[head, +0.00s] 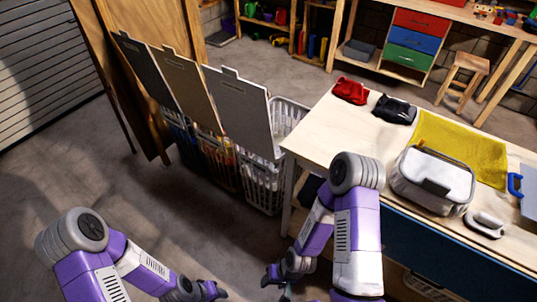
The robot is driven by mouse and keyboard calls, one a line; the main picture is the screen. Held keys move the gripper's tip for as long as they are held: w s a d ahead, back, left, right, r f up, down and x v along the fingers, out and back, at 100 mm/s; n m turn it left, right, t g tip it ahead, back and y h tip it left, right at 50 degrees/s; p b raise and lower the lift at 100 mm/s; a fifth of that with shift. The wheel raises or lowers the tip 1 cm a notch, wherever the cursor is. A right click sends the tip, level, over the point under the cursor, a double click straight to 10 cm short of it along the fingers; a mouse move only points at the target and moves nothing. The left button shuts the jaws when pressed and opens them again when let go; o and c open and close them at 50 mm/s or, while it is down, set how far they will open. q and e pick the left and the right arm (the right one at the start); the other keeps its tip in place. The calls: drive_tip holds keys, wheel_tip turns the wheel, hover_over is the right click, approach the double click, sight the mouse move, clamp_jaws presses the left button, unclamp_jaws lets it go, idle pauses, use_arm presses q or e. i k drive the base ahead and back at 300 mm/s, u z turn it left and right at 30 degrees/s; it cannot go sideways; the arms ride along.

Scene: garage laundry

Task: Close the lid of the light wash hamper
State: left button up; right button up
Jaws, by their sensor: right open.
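Three hampers stand in a row left of the table, each with its lid raised. The nearest is a white lattice basket (265,187), which I take for the light wash hamper. Its light grey lid (238,108) stands up, leaning slightly back, with a small tab on its top edge. White contents show faintly through its wall. My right gripper (274,282) is open, low at the bottom centre, in front of the hamper and apart from it. My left gripper (213,291) is at the bottom edge, left of the right one; its jaws are too small to read.
A tan lid (183,87) and a dark lid (145,68) stand raised behind. The floor (110,180) left of the hampers is clear.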

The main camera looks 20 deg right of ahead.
sight(242, 105)
drive_tip(key=k, duration=0.35)
drive_tip(key=u, duration=1.15)
drive_tip(key=i, duration=1.15)
drive_tip(key=z, duration=0.3)
